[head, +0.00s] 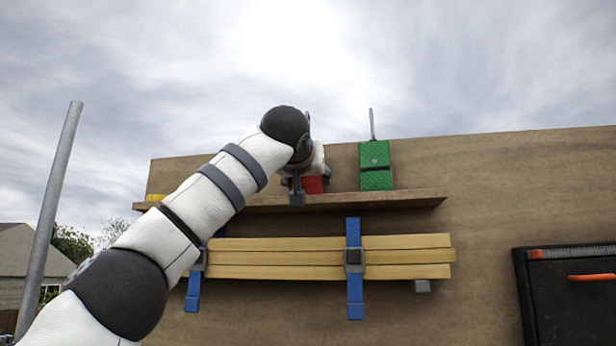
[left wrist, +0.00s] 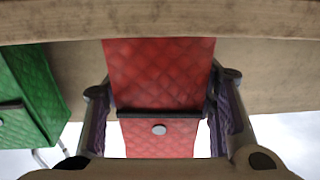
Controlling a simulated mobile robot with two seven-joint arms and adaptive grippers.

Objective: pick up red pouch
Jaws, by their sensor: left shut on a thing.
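The red pouch (head: 313,185) is on the wooden shelf (head: 390,198), mostly hidden behind my left gripper (head: 303,184) in the head view. In the left wrist view the red pouch (left wrist: 158,75) fills the middle, with a quilted face, a dark band and a round button. The fingers of my left gripper (left wrist: 162,115) stand on both sides of it and are shut on it. Whether the pouch touches the shelf is hidden. My right gripper is not in view.
A green pouch (head: 375,166) stands on the shelf to the right of the red one, and a yellow item (head: 155,197) is at the shelf's left end. Strapped wooden boards (head: 280,258) hang below. A black box (head: 570,295) is at the lower right.

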